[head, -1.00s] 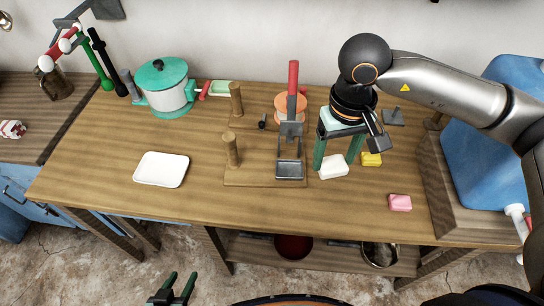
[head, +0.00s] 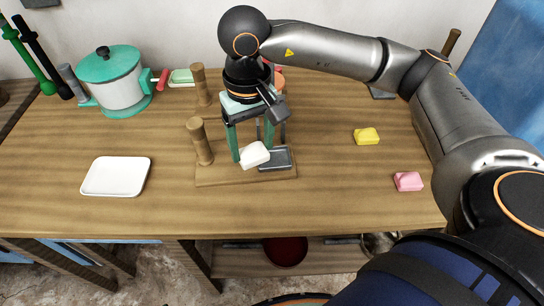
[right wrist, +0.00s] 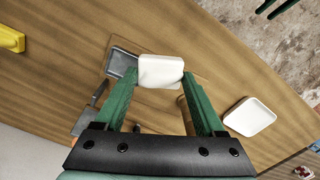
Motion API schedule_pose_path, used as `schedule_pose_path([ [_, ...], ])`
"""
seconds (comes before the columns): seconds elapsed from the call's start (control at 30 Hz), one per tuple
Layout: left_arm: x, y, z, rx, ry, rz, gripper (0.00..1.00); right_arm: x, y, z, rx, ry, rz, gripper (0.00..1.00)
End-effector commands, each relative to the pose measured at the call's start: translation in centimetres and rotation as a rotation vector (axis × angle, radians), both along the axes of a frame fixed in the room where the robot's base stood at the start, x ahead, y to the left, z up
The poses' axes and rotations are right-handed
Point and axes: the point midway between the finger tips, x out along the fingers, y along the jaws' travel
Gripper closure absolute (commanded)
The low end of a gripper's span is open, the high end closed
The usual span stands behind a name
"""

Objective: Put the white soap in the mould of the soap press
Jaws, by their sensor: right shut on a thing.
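The white soap (head: 254,155) is held between the green fingertips of my right gripper (head: 252,148), tilted in the head view. The right wrist view also shows the soap (right wrist: 161,71) between the two fingers. The press's grey mould (head: 279,160) lies just right of the soap in the head view, its left part covered by the soap. In the right wrist view the mould (right wrist: 122,62) shows left of the soap. The press lever is mostly hidden behind my gripper. My left gripper (right wrist: 272,9) shows only at the wrist view's top right edge, fingers apart.
The press's wooden base (head: 225,178) carries an upright wooden post (head: 201,142) on the left. A white tray (head: 116,176) lies further left. A yellow soap (head: 367,136) and a pink soap (head: 408,181) lie right. A green-lidded pot (head: 116,85) stands at the back left.

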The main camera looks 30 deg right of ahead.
Motion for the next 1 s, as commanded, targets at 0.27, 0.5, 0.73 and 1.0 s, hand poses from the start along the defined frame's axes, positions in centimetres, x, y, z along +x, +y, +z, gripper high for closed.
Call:
schedule_pose_path([
  [0.27, 0.0, -0.2, 0.7, -0.002, -0.008, -0.004, 0.50, -6.1, 0.5, 3.5, 0.003, 0.007, -0.227, 0.85],
  [0.5, -0.2, 0.5, 0.5, 0.007, -0.005, 0.006, 0.50, -9.1, -0.1, 4.8, -0.016, -0.005, -0.355, 0.85],
  [0.73, -0.5, 0.6, -0.4, 0.011, 0.006, 0.008, 0.50, -7.1, -1.6, 3.5, -0.022, -0.001, -0.387, 0.85],
  [1.0, -0.6, 0.4, -0.3, 0.008, 0.013, 0.003, 0.50, -1.2, -4.8, 0.6, -0.023, -0.003, -0.386, 0.85],
])
